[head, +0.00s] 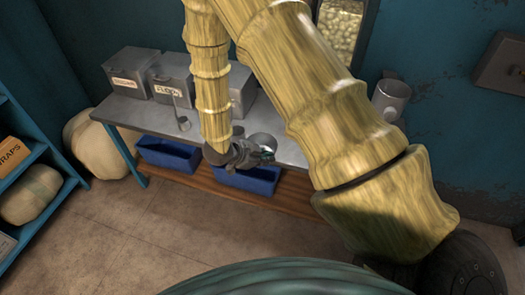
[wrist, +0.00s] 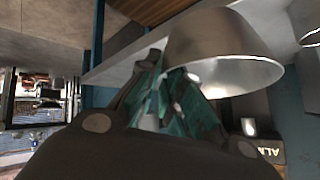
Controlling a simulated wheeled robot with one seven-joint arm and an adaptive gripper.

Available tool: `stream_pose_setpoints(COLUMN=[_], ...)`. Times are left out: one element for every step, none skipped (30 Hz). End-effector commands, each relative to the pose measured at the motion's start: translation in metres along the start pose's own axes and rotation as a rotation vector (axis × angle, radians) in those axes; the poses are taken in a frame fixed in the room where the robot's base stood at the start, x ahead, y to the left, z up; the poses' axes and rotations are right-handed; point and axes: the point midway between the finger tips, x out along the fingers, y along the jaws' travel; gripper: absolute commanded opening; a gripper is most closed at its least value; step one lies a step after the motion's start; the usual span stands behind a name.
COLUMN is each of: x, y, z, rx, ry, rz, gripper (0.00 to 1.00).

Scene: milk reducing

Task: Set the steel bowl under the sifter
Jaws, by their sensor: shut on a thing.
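The steel bowl (head: 263,140) is by my gripper (head: 262,156) at the front edge of the steel table, partly hidden behind my gripper. In the wrist view the bowl (wrist: 215,45) is tilted in the picture, and the teal fingers of my gripper (wrist: 185,88) are shut on its rim. I cannot tell whether the bowl touches the tabletop. A grey metal mug-shaped vessel with a side handle (head: 391,98), perhaps the sifter, is at the right by the wall. My arm hides the table between it and the bowl.
Lidded grey boxes (head: 130,73) stand along the back of the steel table (head: 142,111). A small long-handled metal cup (head: 183,122) stands left of my gripper. Blue bins (head: 168,154) sit below the table. A blue shelf (head: 40,150) is at the left.

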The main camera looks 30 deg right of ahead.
Motion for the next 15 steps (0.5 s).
stream_pose_setpoints(x=[-0.003, -0.005, -0.009, -0.011, -0.013, -0.015, -0.017, -0.019, -0.021, -0.022, -0.023, -0.025, -0.025, -0.026, -0.026], y=[0.011, 0.017, 0.024, 0.029, 0.033, 0.039, 0.042, 0.046, 0.050, 0.052, 0.054, 0.057, 0.058, 0.060, 0.061], z=[0.001, 0.000, -0.001, -0.001, -0.002, -0.003, -0.003, -0.003, -0.004, -0.004, -0.004, -0.005, -0.005, -0.006, -0.006], rx=[-0.003, -0.003, -0.002, -0.002, -0.002, -0.001, -0.002, -0.002, -0.001, 0.000, 0.000, -0.001, -0.001, -0.001, 0.000], ry=[0.000, 0.000, 0.000, 0.000, 0.000, 0.000, 0.000, 0.000, 0.000, -0.001, -0.001, 0.000, 0.000, 0.000, 0.000], rz=[0.000, -0.001, -0.001, -0.001, -0.001, -0.001, -0.001, -0.001, -0.001, -0.001, -0.001, -0.001, 0.000, 0.000, 0.000], gripper=[0.00, 0.00, 0.00, 0.00, 0.00, 0.00, 0.00, 0.00, 0.00, 0.00, 0.00, 0.00, 0.00, 0.00, 0.00])
